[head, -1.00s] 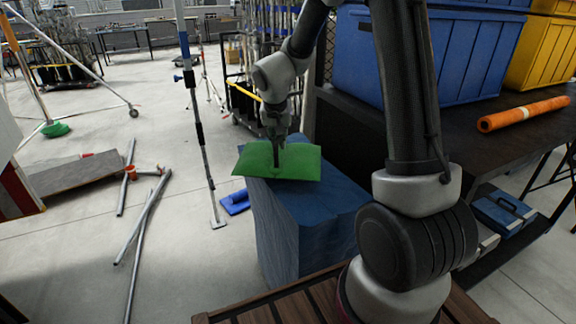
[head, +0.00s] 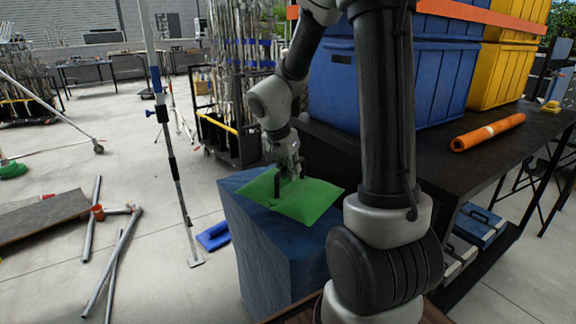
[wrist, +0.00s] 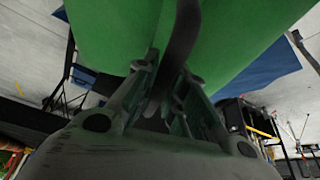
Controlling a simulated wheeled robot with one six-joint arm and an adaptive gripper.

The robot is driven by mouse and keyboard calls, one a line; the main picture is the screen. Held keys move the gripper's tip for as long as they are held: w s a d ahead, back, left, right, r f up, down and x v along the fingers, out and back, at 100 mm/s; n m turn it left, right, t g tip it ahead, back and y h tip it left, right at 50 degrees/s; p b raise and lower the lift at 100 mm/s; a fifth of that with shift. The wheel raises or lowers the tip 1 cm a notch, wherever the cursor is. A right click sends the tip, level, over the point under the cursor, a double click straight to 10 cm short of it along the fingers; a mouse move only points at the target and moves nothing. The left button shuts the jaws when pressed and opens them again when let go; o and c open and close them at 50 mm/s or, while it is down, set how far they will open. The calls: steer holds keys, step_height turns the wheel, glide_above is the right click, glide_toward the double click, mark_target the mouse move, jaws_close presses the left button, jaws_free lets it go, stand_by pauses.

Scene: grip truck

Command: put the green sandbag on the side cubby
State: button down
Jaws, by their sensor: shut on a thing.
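The green sandbag (head: 310,199) is a flat cushion-like bag at the top of a tall blue block (head: 275,252) in the head view. My gripper (head: 285,184) points down and is shut on the bag's middle, pinching its dark strap. I cannot tell whether the bag rests on the block or hangs just above it. In the wrist view the green sandbag (wrist: 110,28) fills the top, with the strap between the fingers (wrist: 170,95). I cannot make out for certain which part of the scene is the side cubby.
A dark table (head: 495,140) at the right holds blue bins (head: 400,80), yellow bins (head: 500,75) and an orange roll (head: 488,132). A striped pole (head: 172,150) stands left of the block. Metal pipes (head: 112,262) lie on the open floor at left.

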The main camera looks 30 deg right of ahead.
steer(key=shift+f, duration=2.55)
steer(key=c, duration=1.5)
jaws_free()
steer(key=shift+f, duration=0.1)
